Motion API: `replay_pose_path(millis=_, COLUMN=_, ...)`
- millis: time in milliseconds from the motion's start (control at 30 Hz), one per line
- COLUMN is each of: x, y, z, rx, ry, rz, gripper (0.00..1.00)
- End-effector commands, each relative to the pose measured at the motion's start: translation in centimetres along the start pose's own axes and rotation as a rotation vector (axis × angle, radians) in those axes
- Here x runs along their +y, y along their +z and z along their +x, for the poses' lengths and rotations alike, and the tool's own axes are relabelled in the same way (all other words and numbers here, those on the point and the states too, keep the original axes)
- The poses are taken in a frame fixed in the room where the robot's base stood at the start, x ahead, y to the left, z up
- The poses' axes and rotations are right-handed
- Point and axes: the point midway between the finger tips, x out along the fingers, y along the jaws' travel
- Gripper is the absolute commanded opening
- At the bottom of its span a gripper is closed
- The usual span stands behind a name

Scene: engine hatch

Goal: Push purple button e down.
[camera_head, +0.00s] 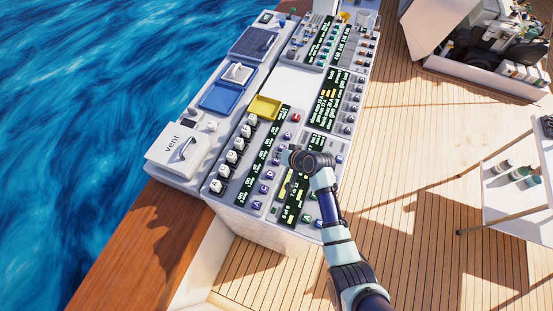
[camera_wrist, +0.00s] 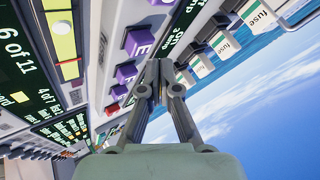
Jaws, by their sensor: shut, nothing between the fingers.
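Purple buttons stand in a row on the console panel. In the wrist view, the purple button that appears to be marked E (camera_wrist: 138,42) is left of and above my fingertips. Another purple button (camera_wrist: 126,72), its letter hard to read, is just below it. My gripper (camera_wrist: 158,66) is shut and empty, its tips close to the right side of these buttons. I cannot tell whether they touch. In the head view, my gripper (camera_head: 285,158) is over the purple column, and the letters there are too small to read.
A red button (camera_wrist: 112,111) is beyond the purple ones. White fuse blocks (camera_wrist: 223,45) line the right side. Green text displays (camera_head: 263,150) flank the buttons. Open deck (camera_head: 410,200) is to the right.

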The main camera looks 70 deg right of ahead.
Motion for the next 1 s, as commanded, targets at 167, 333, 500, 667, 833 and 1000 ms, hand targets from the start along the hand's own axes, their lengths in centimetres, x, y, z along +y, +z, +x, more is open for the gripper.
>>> replay_pose_path(millis=167, x=0.23, y=0.23, z=0.32, rx=0.0, ry=0.0, rz=0.0, gripper=0.0)
replay_pose_path(millis=333, x=0.47, y=0.45, z=0.64, rx=0.0, ry=0.0, rz=0.0, gripper=0.0)
replay_pose_path(millis=500, x=0.43, y=0.42, z=0.6, rx=0.0, ry=0.0, rz=0.0, gripper=0.0)
replay_pose_path(millis=667, x=0.46, y=0.45, z=0.63, rx=0.0, ry=0.0, rz=0.0, gripper=0.0)
replay_pose_path(millis=833, x=0.56, y=0.56, z=0.78, rx=0.0, ry=0.0, rz=0.0, gripper=0.0)
replay_pose_path(millis=1000, x=0.67, y=0.67, z=0.92, rx=0.0, ry=0.0, rz=0.0, gripper=0.0)
